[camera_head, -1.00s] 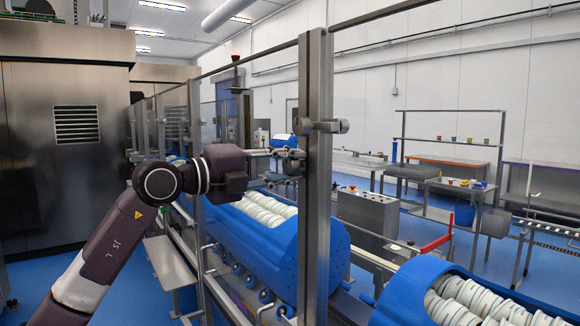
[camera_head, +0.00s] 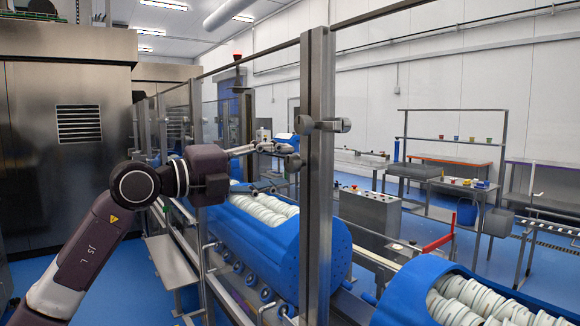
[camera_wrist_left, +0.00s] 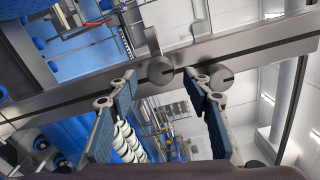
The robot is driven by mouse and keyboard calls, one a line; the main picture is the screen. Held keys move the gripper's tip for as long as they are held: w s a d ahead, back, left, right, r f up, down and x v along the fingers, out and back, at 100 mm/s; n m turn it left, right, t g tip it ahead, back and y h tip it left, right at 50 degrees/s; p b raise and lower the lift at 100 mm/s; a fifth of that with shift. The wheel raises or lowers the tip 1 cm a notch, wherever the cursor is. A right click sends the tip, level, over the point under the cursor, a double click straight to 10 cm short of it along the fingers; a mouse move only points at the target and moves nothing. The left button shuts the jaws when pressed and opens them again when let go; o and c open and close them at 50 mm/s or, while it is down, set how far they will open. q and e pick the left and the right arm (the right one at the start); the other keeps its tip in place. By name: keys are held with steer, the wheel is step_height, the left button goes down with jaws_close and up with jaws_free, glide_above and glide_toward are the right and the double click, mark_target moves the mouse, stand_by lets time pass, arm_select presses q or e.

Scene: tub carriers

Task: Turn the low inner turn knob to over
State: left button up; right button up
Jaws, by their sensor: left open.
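My left gripper (camera_head: 288,155) reaches in from the left towards the steel post (camera_head: 318,220); it is open and empty. The left knob (camera_wrist_left: 160,71) appears between the fingertips, with a gap on each side; the right knob (camera_wrist_left: 221,77) is just beyond the right fingertip. I cannot tell which is the low inner one.
Clear guard panels in steel frames run along the line. Behind them lie a blue tub carrier (camera_head: 262,245) with white tubs and another blue carrier (camera_head: 400,300) at lower right. A grey control box (camera_head: 369,210) stands beyond. Blue floor (camera_head: 140,270) is free at left.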

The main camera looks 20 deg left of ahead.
arm_select(q)
steer(key=v, duration=0.8)
steer(key=shift+s+a, duration=0.15)
steer(key=shift+s, duration=0.1)
